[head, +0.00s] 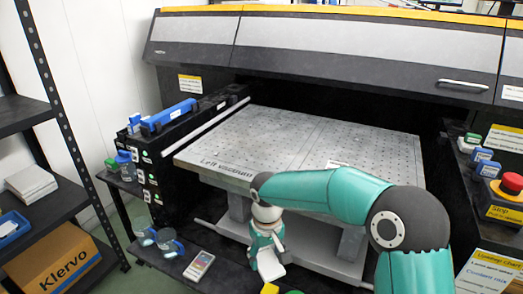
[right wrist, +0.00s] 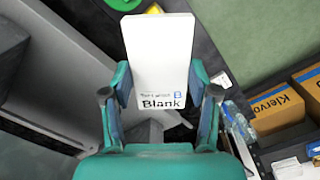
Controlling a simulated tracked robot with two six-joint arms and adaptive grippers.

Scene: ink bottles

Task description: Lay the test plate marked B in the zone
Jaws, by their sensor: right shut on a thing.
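My right gripper (head: 267,250) is in front of the metal table's front edge, low, with its fingers pointing down. It is shut on a white plate (right wrist: 160,50), which reads "Blank" with a blue B in the right wrist view. The plate also shows at the fingertips in the head view (head: 272,271). The perforated grey metal table (head: 285,135) lies inside the black machine, with lettering along its front left edge. My right arm covers part of the table's front. My left gripper is not in view.
A low black shelf below the table holds a colour card (head: 199,265) and bottles (head: 165,238). A blue-topped black unit (head: 168,115) borders the table's left. The table's top looks mostly clear.

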